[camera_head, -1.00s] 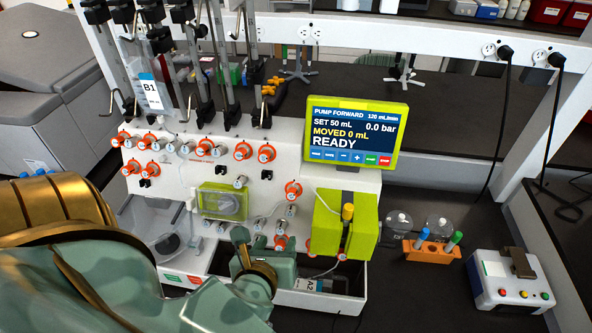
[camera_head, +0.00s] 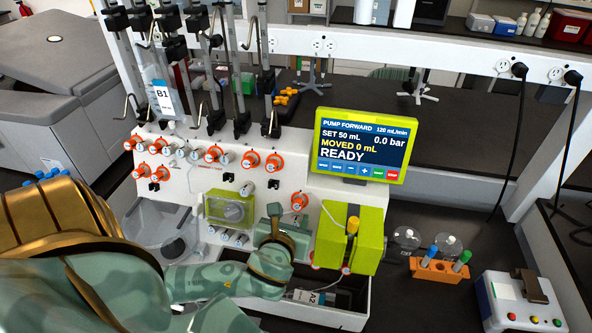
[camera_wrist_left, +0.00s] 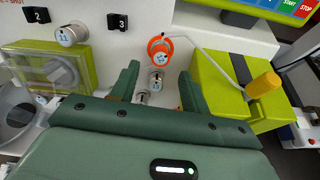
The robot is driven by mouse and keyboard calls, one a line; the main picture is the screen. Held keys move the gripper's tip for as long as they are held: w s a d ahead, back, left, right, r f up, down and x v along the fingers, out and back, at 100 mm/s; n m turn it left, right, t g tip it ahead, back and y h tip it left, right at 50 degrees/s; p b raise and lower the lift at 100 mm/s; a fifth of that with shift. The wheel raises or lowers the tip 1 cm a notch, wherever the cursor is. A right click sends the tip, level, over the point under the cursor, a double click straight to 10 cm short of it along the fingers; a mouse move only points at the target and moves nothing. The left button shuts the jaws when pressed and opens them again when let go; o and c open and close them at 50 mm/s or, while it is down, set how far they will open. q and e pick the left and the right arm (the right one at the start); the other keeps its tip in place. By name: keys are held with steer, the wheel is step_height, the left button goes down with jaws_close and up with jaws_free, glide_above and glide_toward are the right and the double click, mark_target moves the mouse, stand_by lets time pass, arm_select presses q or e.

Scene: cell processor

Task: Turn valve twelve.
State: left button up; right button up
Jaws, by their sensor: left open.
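My left gripper (camera_wrist_left: 158,88) is open, its two green fingers pointing at the white valve panel (camera_head: 205,180). A silver knob marked 11 (camera_wrist_left: 68,35) is up and left. I cannot tell which knob is twelve. In the head view my left gripper (camera_head: 286,222) covers part of the lower panel.
The green pump block (camera_head: 346,238) with a yellow knob stands close right of the gripper. A green-framed clear housing (camera_head: 229,209) is close left. The pump screen (camera_head: 362,145) reads READY. An open tray (camera_head: 238,276) lies below. Hanging rods and tubes are above.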

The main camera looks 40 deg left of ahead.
mark_target(297, 207)
arm_select(q)
steer(key=x, duration=0.5)
steer(key=shift+w+a+f, duration=0.1)
steer(key=shift+w+f, duration=0.05)
steer(key=shift+w, duration=0.2)
steer(key=c, duration=1)
